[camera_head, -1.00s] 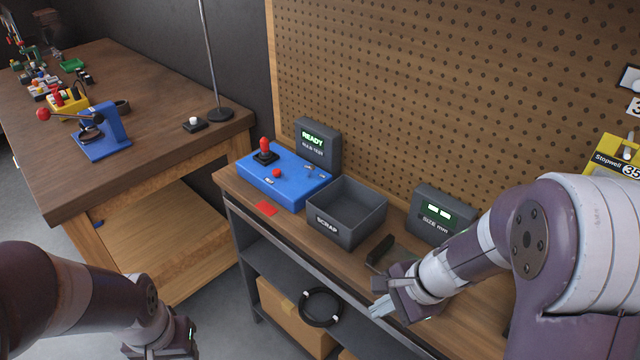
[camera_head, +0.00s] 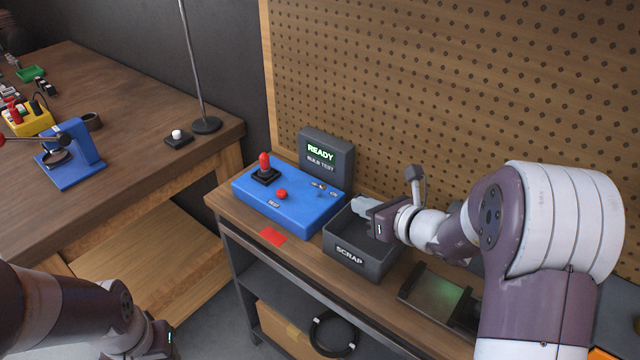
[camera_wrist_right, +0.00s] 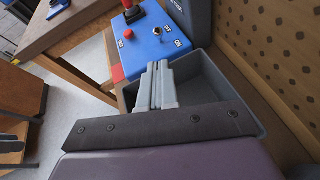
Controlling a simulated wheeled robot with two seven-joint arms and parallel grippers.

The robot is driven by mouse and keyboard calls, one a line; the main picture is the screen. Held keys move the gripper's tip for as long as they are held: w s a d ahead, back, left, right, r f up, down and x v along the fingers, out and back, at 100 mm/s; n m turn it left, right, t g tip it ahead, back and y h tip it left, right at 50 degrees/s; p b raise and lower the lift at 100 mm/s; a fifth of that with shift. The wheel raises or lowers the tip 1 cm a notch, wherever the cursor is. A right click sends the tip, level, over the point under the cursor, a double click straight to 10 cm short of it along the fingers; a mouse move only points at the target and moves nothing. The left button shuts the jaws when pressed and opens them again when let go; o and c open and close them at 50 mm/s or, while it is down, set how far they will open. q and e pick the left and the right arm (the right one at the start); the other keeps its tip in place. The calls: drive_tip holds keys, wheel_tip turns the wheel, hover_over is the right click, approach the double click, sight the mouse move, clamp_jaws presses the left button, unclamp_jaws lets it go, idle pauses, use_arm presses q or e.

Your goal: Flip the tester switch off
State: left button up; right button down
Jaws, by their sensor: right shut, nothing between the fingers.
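The tester is a blue box (camera_head: 285,205) with a red-knobbed lever (camera_head: 265,165), a red button (camera_head: 282,194) and a small metal switch (camera_head: 318,186) near its right end. The switch also shows in the right wrist view (camera_wrist_right: 157,31); I cannot tell which way it is tipped.
The grey scrap bin (camera_head: 350,257) stands against the tester's right side. A red card (camera_head: 272,236) lies at the bench front. A dark device with a greenish face (camera_head: 440,294) is further right. The pegboard (camera_head: 430,80) rises behind. A wooden table (camera_head: 130,125) stands left.

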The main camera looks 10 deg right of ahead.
sight(321, 190)
drive_tip(key=x, duration=0.9)
drive_tip(key=shift+w+f, duration=0.1)
drive_tip(key=shift+w, duration=0.05)
use_arm(q)
drive_tip(key=shift+s+d+r, duration=0.15)
drive_tip(key=shift+s, duration=0.15)
